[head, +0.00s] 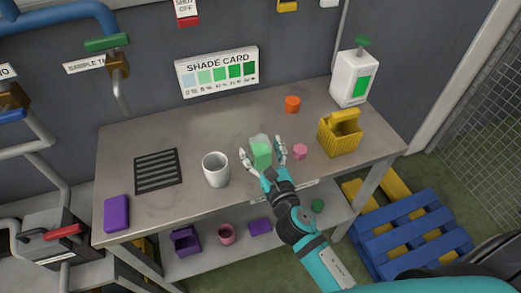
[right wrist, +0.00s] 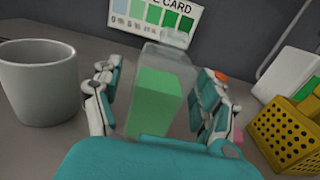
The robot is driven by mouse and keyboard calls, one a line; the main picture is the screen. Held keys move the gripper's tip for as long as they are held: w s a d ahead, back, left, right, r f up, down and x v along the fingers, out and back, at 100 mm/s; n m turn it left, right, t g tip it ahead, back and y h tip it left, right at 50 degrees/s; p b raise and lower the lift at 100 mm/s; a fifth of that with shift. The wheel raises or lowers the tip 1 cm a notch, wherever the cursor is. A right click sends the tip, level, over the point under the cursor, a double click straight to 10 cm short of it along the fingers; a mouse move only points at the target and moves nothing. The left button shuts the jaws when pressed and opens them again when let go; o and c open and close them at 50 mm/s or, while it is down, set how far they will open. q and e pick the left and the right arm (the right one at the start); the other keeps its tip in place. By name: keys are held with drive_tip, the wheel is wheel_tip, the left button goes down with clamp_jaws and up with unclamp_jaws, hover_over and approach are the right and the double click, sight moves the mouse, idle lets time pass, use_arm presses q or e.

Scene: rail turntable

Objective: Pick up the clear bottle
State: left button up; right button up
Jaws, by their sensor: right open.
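The clear bottle (head: 261,152) stands upright on the grey table, with green contents showing through its wall. In the right wrist view the bottle (right wrist: 158,92) is between the fingers of my right gripper. My right gripper (head: 264,158) is open, with one finger on each side of the bottle. A gap shows between the left finger and the bottle; the right finger is close to it, and I cannot tell whether it touches. The bottle's lower part is partly hidden by my gripper. My left gripper is not in view.
A white mug (head: 216,170) stands left of the bottle, close to my gripper. A pink piece (head: 300,152), an orange cup (head: 292,103) and a yellow basket (head: 340,136) are to the right. A dark grate (head: 157,171) and a purple block (head: 117,214) lie left. The shade card (head: 218,72) is behind.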

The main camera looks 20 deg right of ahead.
drive_tip(key=shift+w, duration=0.45)
drive_tip(key=shift+s, duration=0.1)
drive_tip(key=shift+c, duration=0.3)
drive_tip(key=c, duration=1.1)
drive_tip(key=shift+c, duration=0.5)
drive_tip(key=shift+r, duration=0.15)
